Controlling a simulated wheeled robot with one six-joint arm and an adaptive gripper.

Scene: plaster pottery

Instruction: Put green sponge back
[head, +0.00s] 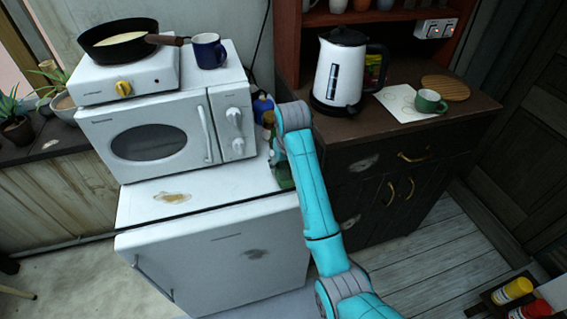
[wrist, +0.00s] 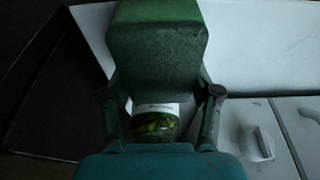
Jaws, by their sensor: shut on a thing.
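The green sponge (wrist: 157,50) fills the upper middle of the wrist view, between the two fingers of my gripper (wrist: 161,92). My gripper is shut on it. In the head view, a small part of the green sponge (head: 285,177) shows beside my arm, over the right edge of the white fridge top. My arm hides most of the gripper there. I cannot tell whether the sponge touches the surface below.
A jar with green contents (wrist: 156,122) shows just below the sponge. The white microwave (head: 150,140) stands left of my gripper on the fridge (head: 225,245). The dark cabinet (head: 370,175), with a kettle (head: 338,75) and green mug (head: 429,101), is to the right.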

